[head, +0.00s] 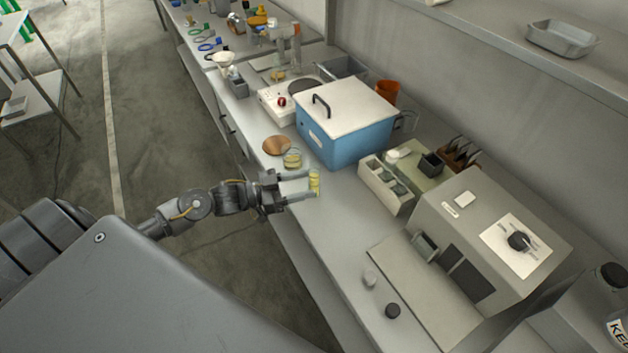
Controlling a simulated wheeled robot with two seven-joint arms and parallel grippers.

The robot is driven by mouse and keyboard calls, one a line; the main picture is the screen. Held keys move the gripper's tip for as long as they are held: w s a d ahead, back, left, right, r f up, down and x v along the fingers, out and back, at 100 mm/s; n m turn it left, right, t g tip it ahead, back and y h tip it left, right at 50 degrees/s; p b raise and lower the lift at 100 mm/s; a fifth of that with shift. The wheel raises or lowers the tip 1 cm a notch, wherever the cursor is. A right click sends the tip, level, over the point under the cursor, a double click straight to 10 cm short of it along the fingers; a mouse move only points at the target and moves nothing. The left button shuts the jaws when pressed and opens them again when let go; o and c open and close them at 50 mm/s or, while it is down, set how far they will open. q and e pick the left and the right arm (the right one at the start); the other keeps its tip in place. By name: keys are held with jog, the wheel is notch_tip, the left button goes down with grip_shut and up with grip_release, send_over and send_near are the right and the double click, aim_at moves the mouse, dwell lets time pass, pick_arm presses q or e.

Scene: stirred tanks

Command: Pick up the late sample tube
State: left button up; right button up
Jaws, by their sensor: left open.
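A small clear tube with yellow contents (314,183), the only sample tube I can make out, stands upright near the bench's front edge. My left gripper (311,186) reaches in from the left with its jaws open. Its two fingers lie on either side of the tube, the tube at the fingertips. I cannot tell whether either finger touches it. No label on the tube is readable. My right gripper is not in view.
A glass dish with yellow contents (292,159) and a round brown disc (276,146) sit just behind the gripper. A blue box with a white lid (345,138), a compartment tray (386,186) and a grey instrument (481,240) stand farther right. Two small caps lie in front.

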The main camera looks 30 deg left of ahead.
aim_at(314, 179)
pick_arm(q)
jog(key=p+x, duration=0.1)
jog(key=x, duration=0.2)
jog(key=shift+w+d, duration=0.2)
jog(key=shift+w, duration=0.15)
jog(key=c, duration=1.1)
jog(key=shift+r+b, duration=0.35)
jog(key=shift+r, duration=0.1)
jog(key=s+a+r+b, duration=0.1)
jog(key=s+a+r, duration=0.2)
jog(key=r, duration=0.1)
jog(key=s+a+r+b, duration=0.1)
jog(key=s+a+r, duration=0.2)
jog(key=r, duration=0.1)
jog(key=s+a+r, duration=0.4)
jog(key=shift+b, duration=0.4)
